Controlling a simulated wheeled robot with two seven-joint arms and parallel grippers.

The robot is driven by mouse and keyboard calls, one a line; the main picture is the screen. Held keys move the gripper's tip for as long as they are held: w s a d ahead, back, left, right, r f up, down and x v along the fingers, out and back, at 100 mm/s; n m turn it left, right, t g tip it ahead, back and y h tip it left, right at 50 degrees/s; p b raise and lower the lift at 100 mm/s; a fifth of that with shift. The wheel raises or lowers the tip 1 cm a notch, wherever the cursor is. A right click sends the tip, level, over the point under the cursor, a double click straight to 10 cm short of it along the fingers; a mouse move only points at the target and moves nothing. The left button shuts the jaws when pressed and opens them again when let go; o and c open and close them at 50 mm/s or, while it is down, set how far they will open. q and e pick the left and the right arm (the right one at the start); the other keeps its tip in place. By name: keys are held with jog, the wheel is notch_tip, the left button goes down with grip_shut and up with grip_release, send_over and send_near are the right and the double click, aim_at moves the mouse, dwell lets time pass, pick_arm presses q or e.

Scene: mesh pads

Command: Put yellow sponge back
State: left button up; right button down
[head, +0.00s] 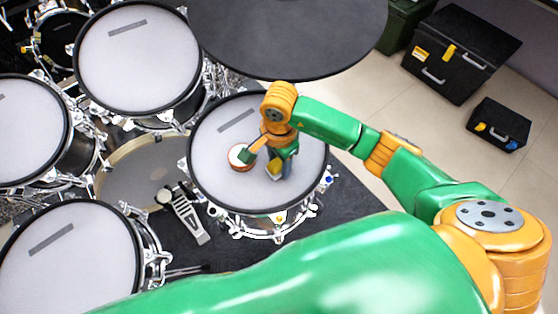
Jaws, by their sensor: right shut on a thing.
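A small yellow patch, which I take to be the yellow sponge (277,184), shows at the lower end of my right gripper (268,165), over the pale head of the middle drum (212,155). My right gripper points down and is shut on it; its fingers hide most of it. I cannot tell whether the sponge touches the drum head. A small round thing with a white top and a brown side (237,160) sits on the same drum head, just left of the gripper. My left gripper is out of view.
More drums stand to the left, such as the upper one (160,65) and the lower-left one (90,275). A dark cymbal (300,30) overhangs the back. A pedal (187,215) stands below left. Black cases (460,50) lie on the floor at right.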

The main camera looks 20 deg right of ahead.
aim_at(279, 160)
jog(key=shift+f+b, duration=0.2)
jog(key=shift+b, duration=0.1)
jog(key=shift+c, duration=1.7)
grip_release()
jog(key=shift+r+p, duration=0.25)
jog(key=shift+p, duration=0.05)
notch_tip(279, 160, up, 12)
jog(key=p, duration=0.1)
jog(key=shift+p, duration=0.35)
jog(key=shift+w, duration=0.1)
